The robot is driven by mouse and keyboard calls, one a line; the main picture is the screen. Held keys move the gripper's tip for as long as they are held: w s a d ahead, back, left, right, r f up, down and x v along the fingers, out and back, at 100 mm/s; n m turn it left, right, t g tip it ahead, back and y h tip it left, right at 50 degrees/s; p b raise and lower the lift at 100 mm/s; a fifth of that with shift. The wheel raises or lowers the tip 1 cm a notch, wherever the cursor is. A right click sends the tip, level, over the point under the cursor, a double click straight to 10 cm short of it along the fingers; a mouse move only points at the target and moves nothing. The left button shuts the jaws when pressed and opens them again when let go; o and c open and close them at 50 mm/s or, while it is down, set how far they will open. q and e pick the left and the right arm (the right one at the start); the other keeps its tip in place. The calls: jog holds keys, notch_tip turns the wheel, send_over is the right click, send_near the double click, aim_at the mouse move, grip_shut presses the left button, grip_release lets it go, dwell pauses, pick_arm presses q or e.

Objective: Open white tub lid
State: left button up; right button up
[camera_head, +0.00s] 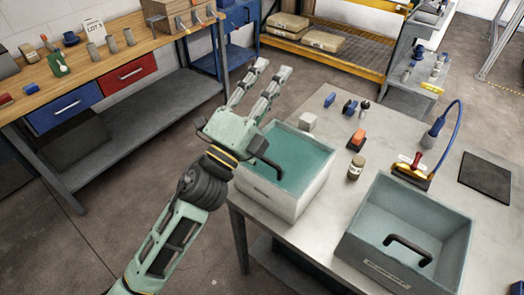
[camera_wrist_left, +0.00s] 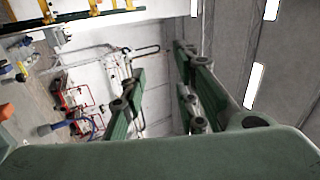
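A white tub (camera_head: 283,196) stands at the left end of the grey table. Its top shows a teal surface (camera_head: 300,155) with a dark handle (camera_head: 272,168) near the left side; I cannot tell whether this surface is a closed lid or the inside. My left gripper (camera_head: 269,72) is raised at the tub's left side, fingers pointing up and away, and partly overlaps the tub's left corner in the picture. The fingers are apart with nothing between them, as the left wrist view (camera_wrist_left: 158,75) also shows. My right gripper is out of view.
A second, grey-blue tub (camera_head: 362,255) with a black handle (camera_head: 408,250) stands at the table's front right. A jar (camera_head: 356,168), an orange-topped block (camera_head: 356,140), a blue-hosed tool (camera_head: 433,137) and a black mat (camera_head: 487,178) lie behind. A wooden workbench (camera_head: 130,47) is at left.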

pick_arm(q)
jog(key=s+d+r+m+g+h, duration=0.2)
jog(key=s+d+m+g+h, duration=0.35)
jog(key=m+g, duration=0.6)
jog(key=s+d+r+m+g+h, duration=0.2)
jog(key=s+d+m+g, duration=0.55)
jog(key=m, duration=0.65)
jog(key=m+t+y+p, duration=0.1)
jog(key=m+y+p, duration=0.3)
jog(key=m+y, duration=1.15)
send_over(262, 171)
notch_tip(262, 171, down, 20)
jog(key=n+y, duration=0.4)
jog(key=shift+f+n, duration=0.25)
jog(key=shift+n, duration=0.05)
jog(key=shift+w+f, duration=0.1)
jog(key=shift+f, duration=0.55)
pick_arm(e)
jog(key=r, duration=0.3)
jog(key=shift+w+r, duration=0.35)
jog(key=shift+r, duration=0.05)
